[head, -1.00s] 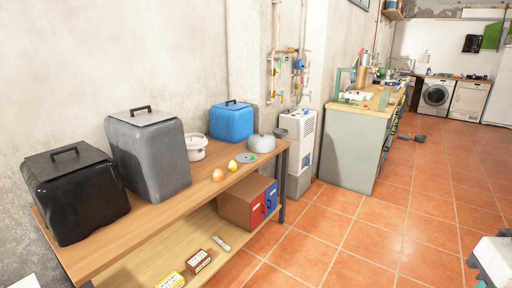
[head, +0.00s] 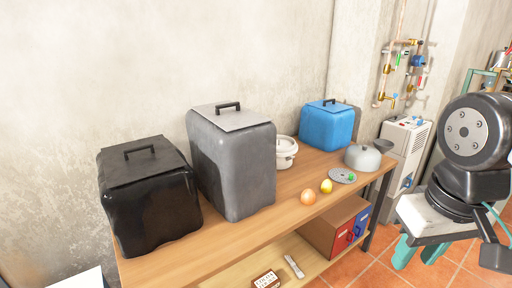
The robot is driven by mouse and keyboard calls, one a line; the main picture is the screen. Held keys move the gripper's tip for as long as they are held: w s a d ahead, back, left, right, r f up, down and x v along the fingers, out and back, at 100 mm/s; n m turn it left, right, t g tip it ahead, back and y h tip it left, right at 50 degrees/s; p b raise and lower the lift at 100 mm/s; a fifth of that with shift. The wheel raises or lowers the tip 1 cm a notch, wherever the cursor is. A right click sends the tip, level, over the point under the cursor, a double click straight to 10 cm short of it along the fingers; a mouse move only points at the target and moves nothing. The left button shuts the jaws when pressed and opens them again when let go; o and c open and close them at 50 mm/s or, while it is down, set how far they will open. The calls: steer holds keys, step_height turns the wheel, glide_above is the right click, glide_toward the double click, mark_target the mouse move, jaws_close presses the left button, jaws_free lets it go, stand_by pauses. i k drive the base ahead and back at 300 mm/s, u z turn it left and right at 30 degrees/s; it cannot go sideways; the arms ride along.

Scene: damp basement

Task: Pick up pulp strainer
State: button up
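I cannot surely pick out a pulp strainer. A flat grey disc with a green piece on it (head: 342,175) lies on the wooden bench top, beside a yellow lemon-like fruit (head: 326,186) and an orange round fruit (head: 308,197); whether it is the strainer I cannot tell. A dark bowl-like thing (head: 383,145) shows at the bench's far end, in front of the white unit. My dark arm shows at the right edge of the head view, apart from the bench things. Its fingertips are not visible.
The wooden bench (head: 225,238) holds a black bin (head: 150,205), a grey bin (head: 235,165), a white pot (head: 286,150), a blue box (head: 327,128) and a grey dome (head: 362,158). A white unit (head: 408,145) stands beyond.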

mark_target(349, 177)
steer(key=z, duration=0.6)
steer(key=k, duration=0.6)
steer(key=z, duration=0.6)
steer(key=i, duration=1.75)
steer(key=u, duration=1.3)
steer(key=i, duration=0.7)
steer(key=u, duration=0.75)
